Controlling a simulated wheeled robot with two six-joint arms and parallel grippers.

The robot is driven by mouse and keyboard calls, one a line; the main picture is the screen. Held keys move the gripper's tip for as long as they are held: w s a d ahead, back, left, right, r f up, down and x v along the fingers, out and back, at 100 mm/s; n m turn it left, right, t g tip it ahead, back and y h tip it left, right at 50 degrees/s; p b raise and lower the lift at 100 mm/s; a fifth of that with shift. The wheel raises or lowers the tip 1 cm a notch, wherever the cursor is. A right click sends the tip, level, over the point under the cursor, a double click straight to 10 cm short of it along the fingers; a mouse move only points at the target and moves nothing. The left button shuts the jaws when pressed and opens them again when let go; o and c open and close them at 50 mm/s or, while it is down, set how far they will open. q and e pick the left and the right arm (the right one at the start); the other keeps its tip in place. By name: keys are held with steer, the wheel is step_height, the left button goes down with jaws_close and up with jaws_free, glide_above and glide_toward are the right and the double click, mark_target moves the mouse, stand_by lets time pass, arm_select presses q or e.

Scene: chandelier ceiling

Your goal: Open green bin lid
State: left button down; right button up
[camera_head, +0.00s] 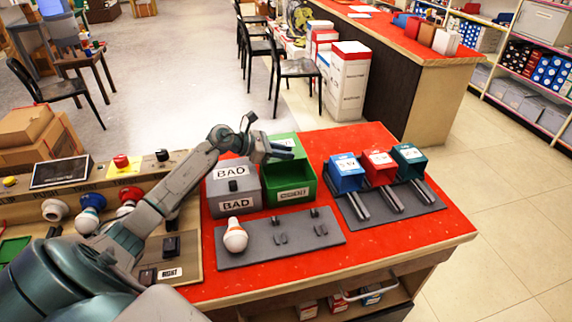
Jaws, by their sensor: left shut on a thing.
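The green bin (292,193) stands on the red table top (370,138), right of the grey bin. Its front label is hard to read. Its lid (297,141) shows at the back of the bin, tilted up, and the green inside is visible below it. My left gripper (279,150) reaches over the grey bin from the left and is shut on the lid; the fingers partly hide the grip. My right gripper is out of view.
The grey bin (234,207) marked BAD stands close beside the green bin. A bulb (235,236) stands on a grey plate (280,250) in front. Blue (345,172), red (379,168) and teal (409,161) boxes stand to the right. The table's right front is bare.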

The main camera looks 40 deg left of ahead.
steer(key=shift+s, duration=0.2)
arm_select(q)
steer(key=c, duration=1.3)
jaws_free()
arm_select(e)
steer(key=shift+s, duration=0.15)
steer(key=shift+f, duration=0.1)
arm_select(q)
steer(key=shift+s+a, duration=0.2)
steer(key=shift+a, duration=0.05)
steer(key=b+v, duration=0.2)
steer(key=v, duration=0.7)
steer(key=shift+s+a+r+b, duration=0.1)
steer(key=shift+s+a+b, duration=0.1)
steer(key=shift+s+b, duration=0.15)
steer(key=shift+s+a+r, duration=0.1)
steer(key=shift+r, duration=0.05)
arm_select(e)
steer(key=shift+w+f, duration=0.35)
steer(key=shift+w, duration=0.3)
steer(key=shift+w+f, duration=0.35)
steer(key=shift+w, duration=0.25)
